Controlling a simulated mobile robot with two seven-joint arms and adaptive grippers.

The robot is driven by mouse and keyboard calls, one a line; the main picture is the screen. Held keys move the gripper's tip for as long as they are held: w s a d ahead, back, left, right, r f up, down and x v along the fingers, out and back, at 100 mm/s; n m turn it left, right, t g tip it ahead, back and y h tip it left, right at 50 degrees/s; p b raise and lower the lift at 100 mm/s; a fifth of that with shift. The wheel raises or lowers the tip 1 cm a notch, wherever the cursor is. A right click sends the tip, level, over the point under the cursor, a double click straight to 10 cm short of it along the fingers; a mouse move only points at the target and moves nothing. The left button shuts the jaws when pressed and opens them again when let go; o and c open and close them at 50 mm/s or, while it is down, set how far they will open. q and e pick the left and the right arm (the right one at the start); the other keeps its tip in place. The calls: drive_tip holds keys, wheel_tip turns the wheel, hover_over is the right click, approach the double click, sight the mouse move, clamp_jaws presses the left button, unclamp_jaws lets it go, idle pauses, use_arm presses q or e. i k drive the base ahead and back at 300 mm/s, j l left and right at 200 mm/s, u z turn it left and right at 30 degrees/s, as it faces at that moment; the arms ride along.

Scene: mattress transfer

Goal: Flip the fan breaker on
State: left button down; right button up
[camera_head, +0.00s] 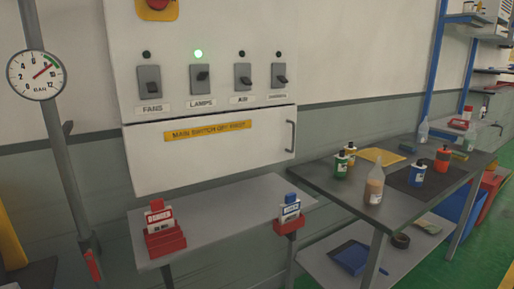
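The fan breaker (149,82) is a grey switch with a black lever, labelled FANS, at the far left of a row on a white wall panel (225,45). Its lever appears to point down, and the round indicator (146,54) above it is dark. Beside it, the LAMPS breaker (200,79) has its lever higher, under a lit green indicator (198,54). The AIR breaker (242,77) and a fourth breaker (279,76), its label too small to read, have dark indicators. Neither of my grippers is in view.
A closed cabinet door (210,155) with a handle (291,136) lies below the switches. A small shelf (220,212) beneath carries red-based tagged holders (163,240). A pressure gauge (36,76) and pipe stand left. A table (325,180) with several bottles stands right.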

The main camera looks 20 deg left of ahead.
sight(152, 88)
drive_tip(key=j+u, duration=0.2)
drive_tip(key=u, duration=0.95)
